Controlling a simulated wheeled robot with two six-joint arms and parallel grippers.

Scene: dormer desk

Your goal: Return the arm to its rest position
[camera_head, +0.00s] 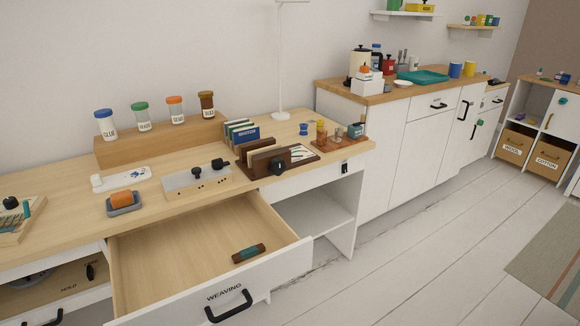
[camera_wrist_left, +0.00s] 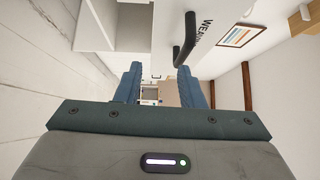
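My left gripper (camera_wrist_left: 160,70) shows in the left wrist view with its two blue fingers spread apart and nothing visible held between them. The black handle (camera_wrist_left: 184,40) of the drawer marked WEAVING is just above the right-hand finger in that view; I cannot tell how close it is. In the head view neither gripper nor arm shows. There the WEAVING drawer (camera_head: 180,255) stands pulled open, with its handle (camera_head: 228,306) on the front and a dark brown and teal roll (camera_head: 248,253) lying inside.
The desktop (camera_head: 75,222) above the drawer holds labelled jars, a grey dish (camera_head: 124,205) with an orange item, a pale block (camera_head: 197,180) with black knobs and a brown organiser (camera_head: 277,160). The open drawer juts out over the floor. White plank floor (camera_head: 420,240) is free at right.

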